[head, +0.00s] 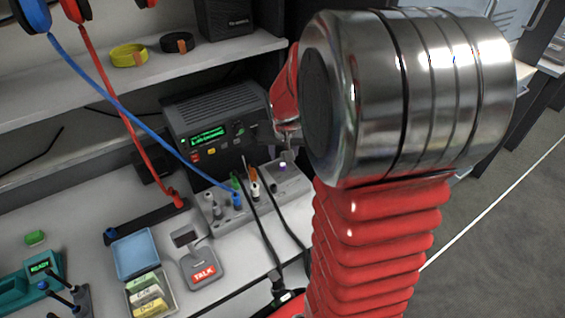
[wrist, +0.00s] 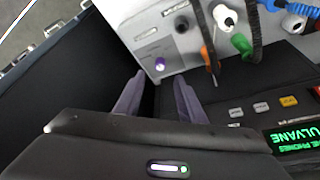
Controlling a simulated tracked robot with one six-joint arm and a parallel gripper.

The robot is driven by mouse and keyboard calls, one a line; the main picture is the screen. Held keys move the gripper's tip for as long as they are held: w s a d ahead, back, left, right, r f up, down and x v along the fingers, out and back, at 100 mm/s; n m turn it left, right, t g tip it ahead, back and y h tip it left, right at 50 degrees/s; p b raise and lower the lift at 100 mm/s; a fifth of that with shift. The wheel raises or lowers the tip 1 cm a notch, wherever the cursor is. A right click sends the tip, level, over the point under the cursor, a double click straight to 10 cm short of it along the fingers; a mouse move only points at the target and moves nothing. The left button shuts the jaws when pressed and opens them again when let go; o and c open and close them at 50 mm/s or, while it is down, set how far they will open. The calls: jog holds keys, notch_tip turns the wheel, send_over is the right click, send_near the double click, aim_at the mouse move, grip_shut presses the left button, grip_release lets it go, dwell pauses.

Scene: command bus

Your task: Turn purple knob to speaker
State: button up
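The small purple knob (head: 283,167) sits on the right part of a low grey box (head: 298,185) on the desk. In the wrist view the purple knob (wrist: 160,64) shows just beyond my fingertips, near the middle between them. I see no contact with the knob. In the head view my arm's silver joint hides most of the gripper. The knob's pointing direction cannot be told.
A black radio (head: 223,122) with a green display stands behind the grey box. Cables and coloured plugs (head: 237,199) crowd the box's left part. A TALK pedestal (head: 201,268), a card box (head: 135,254) and a teal device (head: 38,270) are on the desk's left. A shelf (head: 100,85) runs above.

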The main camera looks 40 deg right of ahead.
aim_at(283, 164)
jog(key=shift+x, duration=3.8)
jog(key=shift+a, duration=0.15)
jog(key=shift+c, duration=0.2)
grip_shut()
